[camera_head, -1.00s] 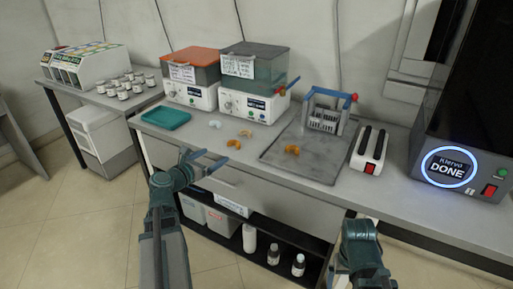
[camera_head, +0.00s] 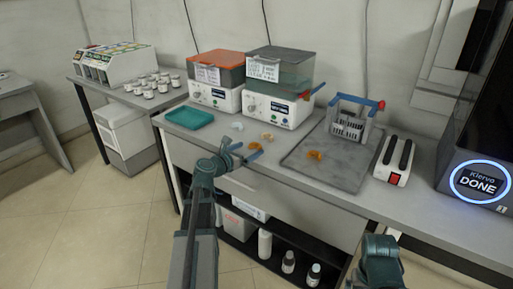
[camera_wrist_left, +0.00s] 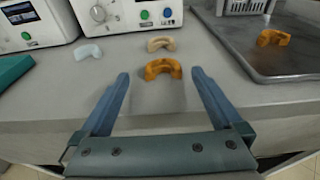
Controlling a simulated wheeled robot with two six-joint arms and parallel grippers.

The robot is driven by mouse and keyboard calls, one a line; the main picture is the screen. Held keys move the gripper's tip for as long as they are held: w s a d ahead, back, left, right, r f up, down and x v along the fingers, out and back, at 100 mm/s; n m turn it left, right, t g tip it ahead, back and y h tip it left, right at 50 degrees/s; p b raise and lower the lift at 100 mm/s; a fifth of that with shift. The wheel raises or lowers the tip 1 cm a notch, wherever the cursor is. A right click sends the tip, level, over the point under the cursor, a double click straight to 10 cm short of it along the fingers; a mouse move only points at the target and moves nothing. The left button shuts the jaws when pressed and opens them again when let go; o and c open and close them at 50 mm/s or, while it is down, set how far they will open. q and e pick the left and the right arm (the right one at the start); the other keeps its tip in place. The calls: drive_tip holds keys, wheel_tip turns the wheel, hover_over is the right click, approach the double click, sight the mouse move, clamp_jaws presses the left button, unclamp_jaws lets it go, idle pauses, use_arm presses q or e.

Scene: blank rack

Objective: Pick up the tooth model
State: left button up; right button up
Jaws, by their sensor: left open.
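Several arch-shaped tooth models are in view. An orange one (camera_wrist_left: 163,68) lies on the counter near its front edge, just past and between my left gripper's fingertips in the left wrist view. It also shows in the head view (camera_head: 254,146), partly hidden by a finger. A beige one (camera_wrist_left: 161,44) lies just behind it, and a pale blue-white one (camera_wrist_left: 89,51) to the left. Another orange one (camera_wrist_left: 273,37) lies on the grey tray to the right. My left gripper (camera_head: 243,149) is open and empty. My right arm's end (camera_head: 381,250) is low at right; its fingers cannot be made out.
The counter holds a teal tray (camera_head: 190,117), two white machines with boxes on top (camera_head: 278,107), a grey tray (camera_head: 345,174) with a rack (camera_head: 350,122), and a white device (camera_head: 391,160). Bottles stand on the shelf below. The counter's front edge is close under my left gripper.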

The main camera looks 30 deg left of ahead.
sight(257, 144)
use_arm(q)
drive_tip(key=x, duration=0.5)
drive_tip(key=shift+w+d+b, duration=0.15)
drive_tip(key=shift+d+b, duration=0.05)
drive_tip(key=shift+b, duration=0.2)
drive_tip(key=shift+r, duration=0.1)
drive_tip(key=shift+c, duration=0.3)
drive_tip(key=c, duration=1.3)
drive_tip(key=shift+r, duration=0.1)
